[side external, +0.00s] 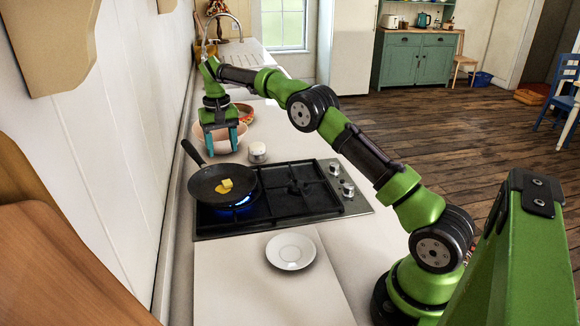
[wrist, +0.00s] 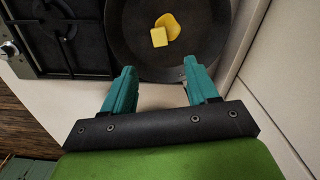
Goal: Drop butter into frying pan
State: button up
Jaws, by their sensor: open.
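A yellow block of butter (side external: 227,183) lies in the black frying pan (side external: 205,187), with a flat yellow melted patch beside and partly under it. In the wrist view the butter (wrist: 159,37) and the melted patch lie inside the pan (wrist: 125,50) near the top. The pan sits on the left burner, over a blue flame, with its handle pointing to the back left. My gripper (side external: 225,141) is open and empty, above the counter behind the pan. In the wrist view its teal fingers (wrist: 160,84) are spread apart, near the pan's edge, with nothing between them.
The black gas hob (side external: 300,206) has a free right burner and knobs at its right. A white saucer (side external: 290,251) sits on the counter in front. Bowls (side external: 212,138) stand near my gripper. The wall is close on the left.

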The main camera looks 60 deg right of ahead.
jog(key=shift+r, duration=1.75)
jog(key=s+a+r+t, duration=0.2)
jog(key=s+a, duration=0.2)
jog(key=s, duration=0.7)
jog(key=s+a+r+n+t+y, duration=0.1)
jog(key=s+a, duration=0.4)
jog(key=s, duration=0.6)
jog(key=s+a+r+n+t+y, duration=0.1)
jog(key=s+a+r+t, duration=0.2)
jog(key=s, duration=0.9)
jog(key=shift+a+r+t, duration=0.15)
jog(key=shift+a+t, duration=0.45)
jog(key=shift+a, duration=0.45)
